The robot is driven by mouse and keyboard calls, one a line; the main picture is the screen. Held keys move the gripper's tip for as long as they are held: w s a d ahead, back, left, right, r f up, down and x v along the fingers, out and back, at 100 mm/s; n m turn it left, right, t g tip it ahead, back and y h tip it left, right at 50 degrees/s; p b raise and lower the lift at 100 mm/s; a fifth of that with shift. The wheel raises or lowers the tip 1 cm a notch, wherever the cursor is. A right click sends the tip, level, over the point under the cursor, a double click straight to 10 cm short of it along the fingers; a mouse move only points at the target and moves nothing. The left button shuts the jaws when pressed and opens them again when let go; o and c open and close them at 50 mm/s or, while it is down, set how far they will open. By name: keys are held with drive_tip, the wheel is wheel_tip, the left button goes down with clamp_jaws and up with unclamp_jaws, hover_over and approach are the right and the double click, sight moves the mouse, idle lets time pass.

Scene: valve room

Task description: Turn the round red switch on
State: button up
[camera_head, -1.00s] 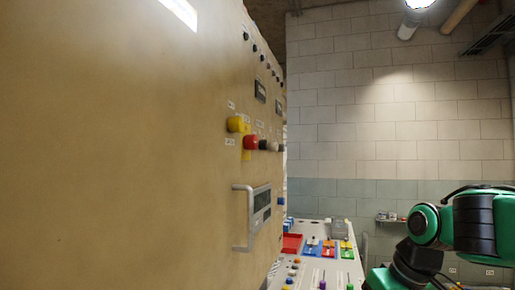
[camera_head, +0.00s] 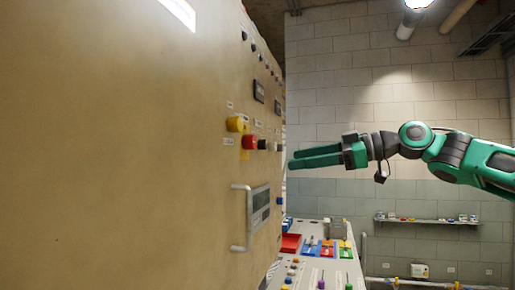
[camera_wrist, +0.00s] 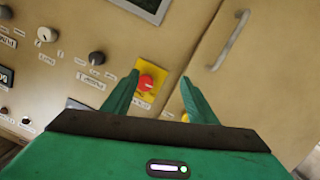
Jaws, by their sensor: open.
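The round red switch (camera_head: 249,142) sticks out of the tan panel in the head view, with a yellow plate behind it. In the wrist view the red switch (camera_wrist: 147,83) sits on its yellow plate between my two green fingers, nearer the left one. My gripper (camera_head: 291,159) is open and empty, pointing left toward the panel, to the right of the switch in the head view. In the wrist view my gripper (camera_wrist: 160,76) has its fingertips spread on either side of the switch. Contact with the switch is not visible.
A yellow knob (camera_head: 237,124) and a black knob (camera_head: 263,145) are close beside the switch. A metal handle (camera_head: 238,218) protrudes below. A console (camera_head: 315,262) with colored controls stands at the bottom. A wall shelf (camera_head: 427,221) is at the right.

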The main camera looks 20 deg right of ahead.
sight(255, 143)
drive_tip(key=w+a+r+n, duration=0.1)
drive_tip(key=w+a, duration=0.2)
drive_tip(key=w+a+r+y, duration=0.1)
drive_tip(key=w+a, duration=0.2)
drive_tip(key=w+a+r+n+y, duration=0.1)
drive_tip(key=w+a+r, duration=0.1)
drive_tip(key=w+a, duration=0.1)
drive_tip(key=shift+w+a+r+n, duration=0.1)
drive_tip(key=shift+w+n, duration=0.05)
drive_tip(key=shift+n, duration=0.15)
idle(0.3)
drive_tip(key=c, duration=1.1)
